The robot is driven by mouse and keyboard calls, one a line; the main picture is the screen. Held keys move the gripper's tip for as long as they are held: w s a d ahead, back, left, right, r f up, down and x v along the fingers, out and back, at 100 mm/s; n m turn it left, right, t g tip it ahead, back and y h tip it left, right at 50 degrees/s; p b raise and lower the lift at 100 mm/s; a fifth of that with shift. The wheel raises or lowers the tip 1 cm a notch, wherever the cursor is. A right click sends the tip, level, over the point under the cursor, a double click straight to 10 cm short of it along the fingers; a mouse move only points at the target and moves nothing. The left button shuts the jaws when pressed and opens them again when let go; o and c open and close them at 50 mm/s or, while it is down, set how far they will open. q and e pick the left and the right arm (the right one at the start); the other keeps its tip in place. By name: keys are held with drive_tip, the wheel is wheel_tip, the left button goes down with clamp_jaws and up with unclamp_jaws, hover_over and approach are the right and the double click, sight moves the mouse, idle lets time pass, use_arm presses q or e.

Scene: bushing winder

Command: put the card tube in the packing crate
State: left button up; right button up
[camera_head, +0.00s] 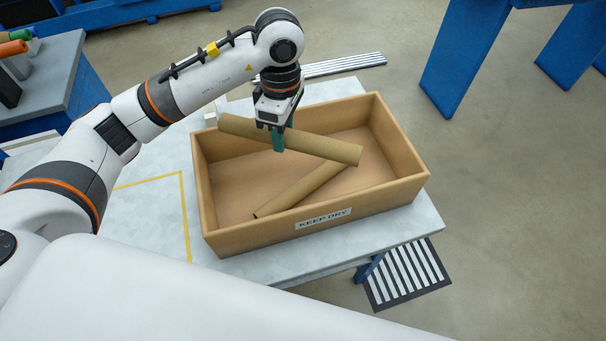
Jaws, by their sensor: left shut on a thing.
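The packing crate (285,236) is an open brown box with a "KEEP DRY" label, standing on the light table. My left gripper (278,143) is shut on a brown card tube (325,146) and holds it over the crate. The tube lies crosswise in the picture, its left end near the crate's back left rim and its right end over the inside. A second card tube (299,191) lies inside the crate at a slant, partly hidden by the held tube. I cannot tell whether the two touch. My right gripper is not in view.
The light table (150,222) has a yellow marked line (184,215) left of the crate. A grey bench (52,75) with rolls stands at the far left. Blue supports (460,60) stand at the upper right, and a striped mat (408,274) lies on the floor.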

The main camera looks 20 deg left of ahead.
use_arm(q)
drive_tip(key=n, duration=0.3)
drive_tip(key=w+f+n, duration=0.1)
drive_tip(key=n, duration=0.1)
drive_tip(key=d+n+h, duration=0.1)
drive_tip(key=n, duration=0.2)
drive_tip(key=shift+w+d+f+n, duration=0.1)
drive_tip(key=shift+w+f+n, duration=0.2)
drive_tip(key=shift+w, duration=0.1)
drive_tip(key=f+n, duration=0.1)
drive_tip(key=f, duration=0.2)
drive_tip(key=f+n+p, duration=0.1)
drive_tip(key=f, duration=0.3)
drive_tip(key=w+f+p, duration=0.1)
drive_tip(key=f, duration=0.2)
drive_tip(key=shift+d+f+n, duration=0.25)
drive_tip(key=shift+f+n, duration=0.15)
drive_tip(key=shift+h, duration=0.3)
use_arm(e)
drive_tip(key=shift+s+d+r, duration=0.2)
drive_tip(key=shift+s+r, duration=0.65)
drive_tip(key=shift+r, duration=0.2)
use_arm(q)
drive_tip(key=shift+f, duration=0.1)
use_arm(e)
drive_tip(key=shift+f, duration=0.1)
